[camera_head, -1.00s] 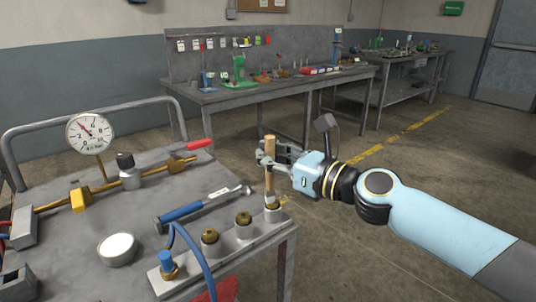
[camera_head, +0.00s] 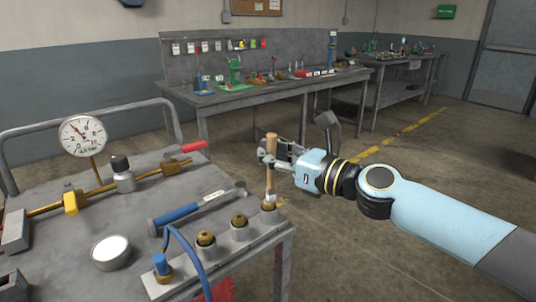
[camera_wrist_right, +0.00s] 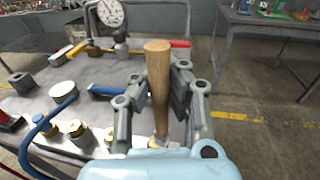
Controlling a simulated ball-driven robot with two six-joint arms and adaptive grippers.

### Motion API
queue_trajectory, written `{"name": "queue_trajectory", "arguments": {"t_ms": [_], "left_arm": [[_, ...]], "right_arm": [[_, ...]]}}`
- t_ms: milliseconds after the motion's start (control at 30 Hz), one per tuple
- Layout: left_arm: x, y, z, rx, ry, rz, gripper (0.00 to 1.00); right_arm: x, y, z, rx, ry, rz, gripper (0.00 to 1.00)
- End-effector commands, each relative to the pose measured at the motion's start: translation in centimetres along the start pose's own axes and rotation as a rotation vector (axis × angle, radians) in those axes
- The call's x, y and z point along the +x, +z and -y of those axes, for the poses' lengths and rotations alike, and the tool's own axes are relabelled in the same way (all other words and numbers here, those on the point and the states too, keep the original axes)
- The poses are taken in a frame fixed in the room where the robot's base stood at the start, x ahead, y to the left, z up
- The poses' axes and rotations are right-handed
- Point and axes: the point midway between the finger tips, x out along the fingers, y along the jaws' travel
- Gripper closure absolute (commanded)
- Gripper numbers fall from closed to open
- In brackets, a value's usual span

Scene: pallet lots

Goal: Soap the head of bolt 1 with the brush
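The brush (camera_head: 271,165) has a light wooden handle and stands nearly upright, with its pale lower end at the rightmost bolt (camera_head: 268,207) on the grey block. I cannot tell whether the end touches the bolt head. My right gripper (camera_head: 268,158) is shut on the handle. In the right wrist view, the brush handle (camera_wrist_right: 158,85) is between the fingers, and its lower end is largely hidden. Two more brass bolts (camera_head: 239,220) (camera_head: 206,238) stand to the left. No number shows to tell which is bolt 1. My left gripper is not in view.
A blue fitting with a hose (camera_head: 161,264) sits at the block's left end. Open floor lies to the right.

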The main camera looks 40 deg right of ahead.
Motion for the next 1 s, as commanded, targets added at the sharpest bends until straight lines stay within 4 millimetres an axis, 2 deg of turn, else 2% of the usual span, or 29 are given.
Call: {"name": "queue_trajectory", "arguments": {"t_ms": [267, 1000], "left_arm": [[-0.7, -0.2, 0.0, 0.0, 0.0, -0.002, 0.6], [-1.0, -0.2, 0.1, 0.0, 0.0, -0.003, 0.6]], "right_arm": [[0.1, 0.1, -0.7, 0.003, 0.0, -0.001, 1.0], [0.3, -0.1, -1.5, 0.001, 0.001, -0.002, 1.0]]}}
